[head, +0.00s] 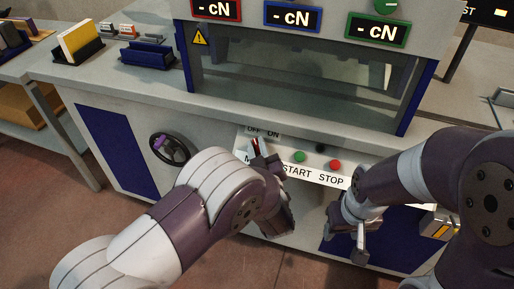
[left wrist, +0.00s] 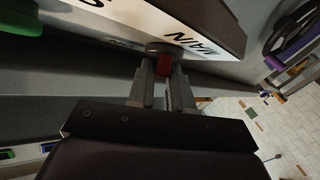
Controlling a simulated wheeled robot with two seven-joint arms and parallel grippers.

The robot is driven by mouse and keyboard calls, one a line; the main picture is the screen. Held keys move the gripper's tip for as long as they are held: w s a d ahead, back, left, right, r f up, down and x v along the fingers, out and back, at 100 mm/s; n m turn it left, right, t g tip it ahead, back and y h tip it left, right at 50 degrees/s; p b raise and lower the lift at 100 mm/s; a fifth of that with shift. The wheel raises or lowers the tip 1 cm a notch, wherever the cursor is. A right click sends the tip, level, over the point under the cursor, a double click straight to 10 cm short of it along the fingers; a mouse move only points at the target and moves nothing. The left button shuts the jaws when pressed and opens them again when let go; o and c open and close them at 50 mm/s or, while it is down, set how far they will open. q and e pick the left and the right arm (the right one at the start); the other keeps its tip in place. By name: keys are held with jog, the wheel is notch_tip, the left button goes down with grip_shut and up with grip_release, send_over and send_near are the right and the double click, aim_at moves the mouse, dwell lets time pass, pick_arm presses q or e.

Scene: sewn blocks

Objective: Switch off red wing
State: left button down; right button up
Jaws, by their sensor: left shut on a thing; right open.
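The red wing (head: 256,144) is a small red grip on the MAIN switch of the machine's front panel, under the OFF and ON marks. It also shows in the left wrist view (left wrist: 164,65), on a round grey base (left wrist: 165,47). My left gripper (head: 260,151) is at the switch, and its two fingers (left wrist: 163,82) are shut on the wing from either side. The fingers hide much of the wing in the head view, so its exact angle is hard to tell. My right gripper (head: 352,232) is open and empty, below the right end of the panel.
A green START button (head: 299,157) and a red STOP button (head: 335,164) sit right of the switch. A dark handwheel (head: 169,149) is on the machine's front to the left. A clear window (head: 300,80) is above the panel. Blue holders (head: 149,53) stand on the bench at upper left.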

pick_arm(q)
jog(key=shift+r+n+y, duration=0.1)
jog(key=shift+n+y, duration=0.5)
jog(key=shift+n, duration=0.1)
jog(key=c, duration=1.1)
grip_release()
jog(key=v, duration=0.6)
jog(key=p+v, duration=0.1)
jog(key=v, duration=0.5)
jog(key=shift+s+d+r, duration=0.15)
jog(key=shift+s+d, duration=0.05)
jog(key=shift+s, duration=0.1)
